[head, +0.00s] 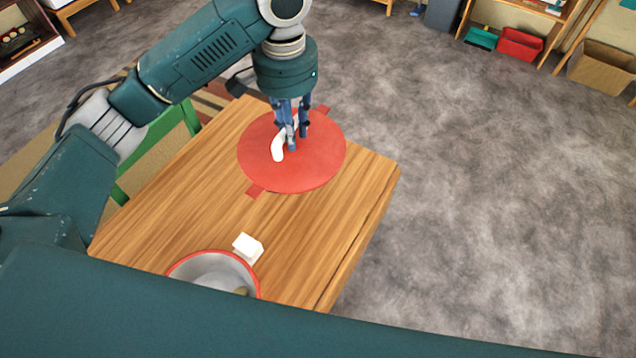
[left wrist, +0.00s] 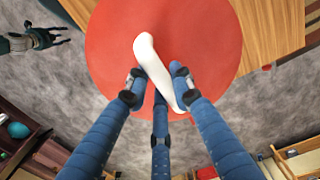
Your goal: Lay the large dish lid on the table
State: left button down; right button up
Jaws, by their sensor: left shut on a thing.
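The large dish lid is a flat red disc (head: 265,165) with a white curved handle (head: 278,148). It is over the far part of the wooden table (head: 190,220); I cannot tell whether it touches the top. My left gripper (head: 291,142) points down from above and is shut on the handle. In the left wrist view the lid (left wrist: 105,45) lies behind the fingers, with the handle (left wrist: 150,58) between them. My right gripper (left wrist: 62,37) is small at the left of that view, its fingers apart and empty.
A grey-white dish with a red rim (head: 188,263) stands at the table's near edge, partly hidden by my body. A white block (head: 248,247) is beside it. Red strips (head: 255,191) show at the lid's edge. Bare wood lies between lid and dish.

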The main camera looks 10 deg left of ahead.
pick_arm(q)
notch_tip(320, 180, down, 5)
jog(key=shift+s+f, duration=0.1)
notch_tip(320, 180, down, 15)
jog(key=shift+r+p, duration=0.15)
jog(key=shift+p, duration=0.4)
pick_arm(e)
jog(key=shift+s+a+r, duration=0.15)
jog(key=shift+s+r, duration=0.1)
jog(key=shift+s, duration=0.2)
jog(key=shift+s+a+r, duration=0.1)
jog(key=shift+s+r, duration=0.1)
jog(key=shift+s, duration=0.2)
jog(key=shift+d, duration=0.15)
pick_arm(q)
jog(key=c, duration=1.5)
grip_release()
pick_arm(e)
jog(key=shift+s, duration=0.1)
